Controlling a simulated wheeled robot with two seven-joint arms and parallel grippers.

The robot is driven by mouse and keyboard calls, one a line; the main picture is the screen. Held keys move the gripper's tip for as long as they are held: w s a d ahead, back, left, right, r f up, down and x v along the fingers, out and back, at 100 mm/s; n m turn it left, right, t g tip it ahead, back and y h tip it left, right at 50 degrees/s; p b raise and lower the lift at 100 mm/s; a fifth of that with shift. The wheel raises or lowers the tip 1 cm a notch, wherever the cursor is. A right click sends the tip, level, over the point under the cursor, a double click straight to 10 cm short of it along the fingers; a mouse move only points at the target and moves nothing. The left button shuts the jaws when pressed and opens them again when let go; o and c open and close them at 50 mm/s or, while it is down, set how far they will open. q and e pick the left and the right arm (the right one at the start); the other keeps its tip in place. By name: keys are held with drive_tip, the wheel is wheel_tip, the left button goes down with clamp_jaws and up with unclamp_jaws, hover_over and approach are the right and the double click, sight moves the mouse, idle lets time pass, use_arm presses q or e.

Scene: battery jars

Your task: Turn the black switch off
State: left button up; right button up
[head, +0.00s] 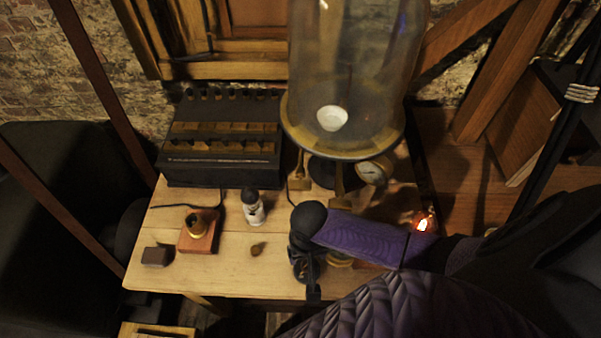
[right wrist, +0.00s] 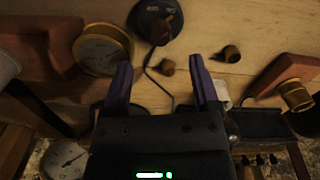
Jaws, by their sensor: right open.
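A round black switch (right wrist: 150,14) with a brownish lever or knob on top shows at the top edge of the right wrist view. A cord runs from it across the table. My right gripper (right wrist: 160,64) is open, its two purple fingers spread apart, with the switch beyond the fingertips and no contact visible. In the head view my right gripper (head: 308,268) hangs over the front of the table, and the switch is mostly or wholly hidden there. My left gripper is out of view.
A lit bulb (head: 423,222) glows at the table's right. A glass bell jar (head: 350,90) and a black battery case (head: 222,175) stand behind. A black-and-white piece (head: 254,210), a wooden block with brass socket (head: 197,240) and a dark block (head: 157,256) stand left.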

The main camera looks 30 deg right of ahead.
sight(307, 265)
wheel_tip(307, 265, down, 6)
drive_tip(key=shift+r+b, duration=0.2)
drive_tip(key=shift+b, duration=0.75)
drive_tip(key=shift+f, duration=0.15)
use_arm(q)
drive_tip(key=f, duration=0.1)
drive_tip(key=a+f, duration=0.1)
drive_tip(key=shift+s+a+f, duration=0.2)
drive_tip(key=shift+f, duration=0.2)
use_arm(e)
drive_tip(key=c, duration=1)
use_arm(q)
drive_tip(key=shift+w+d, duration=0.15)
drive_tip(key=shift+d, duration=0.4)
use_arm(e)
clamp_jaws()
